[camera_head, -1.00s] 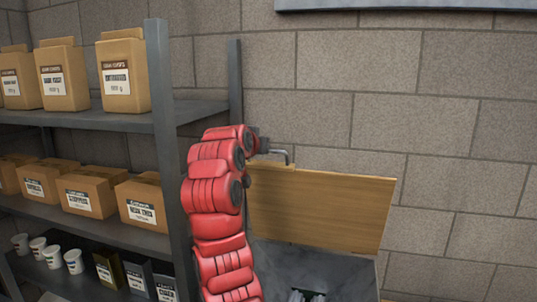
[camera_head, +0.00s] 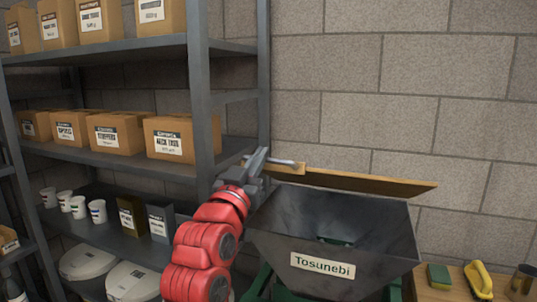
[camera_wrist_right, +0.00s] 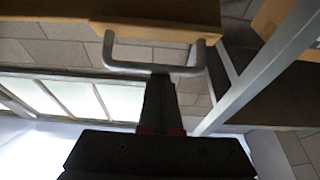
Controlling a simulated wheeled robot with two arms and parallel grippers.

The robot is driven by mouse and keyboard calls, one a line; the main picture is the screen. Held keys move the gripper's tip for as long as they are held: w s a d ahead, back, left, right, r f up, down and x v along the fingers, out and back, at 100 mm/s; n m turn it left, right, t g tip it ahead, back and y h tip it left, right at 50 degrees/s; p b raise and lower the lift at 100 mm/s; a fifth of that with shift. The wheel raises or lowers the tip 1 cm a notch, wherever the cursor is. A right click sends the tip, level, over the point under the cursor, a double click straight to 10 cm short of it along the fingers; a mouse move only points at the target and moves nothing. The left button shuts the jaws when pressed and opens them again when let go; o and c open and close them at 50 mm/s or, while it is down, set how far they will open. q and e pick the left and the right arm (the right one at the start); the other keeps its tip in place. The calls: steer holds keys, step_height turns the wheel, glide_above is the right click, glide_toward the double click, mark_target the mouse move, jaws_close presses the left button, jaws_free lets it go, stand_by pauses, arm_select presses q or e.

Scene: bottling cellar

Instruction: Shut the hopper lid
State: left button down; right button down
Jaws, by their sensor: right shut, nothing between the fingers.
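The hopper (camera_head: 345,235) is a dark metal bin labelled "Tosunebi", and its mouth is open with the inside showing. Its wooden lid (camera_head: 365,181) is raised along the back and looks thin, seen at a steep slant. A grey bar handle (camera_head: 287,162) is fixed at the lid's left end. My right gripper (camera_head: 268,160) is at this handle. In the right wrist view the gripper (camera_wrist_right: 160,80) is shut, its fingertips against or just beside the handle (camera_wrist_right: 150,69), which is not between them. The lid (camera_wrist_right: 120,12) fills the top there. My left gripper is not in view.
A metal shelf (camera_head: 203,90) with cardboard boxes (camera_head: 183,137) and white cups stands close on the left of my right arm. A wooden bench (camera_head: 448,293) at the right holds a green sponge (camera_head: 438,276) and a yellow brush (camera_head: 479,279). A block wall stands behind.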

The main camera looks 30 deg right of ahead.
steer(key=s+a+f+t+h+b, duration=0.1)
steer(key=a+f+h+b, duration=0.1)
steer(key=f+b, duration=0.8)
steer(key=s+a+f+t+h+b, duration=0.1)
steer(key=s+a+f+h+b, duration=0.1)
steer(key=f+b, duration=0.8)
steer(key=shift+s+t+b, duration=0.25)
steer(key=shift+t+b, duration=0.15)
steer(key=shift+b, duration=0.65)
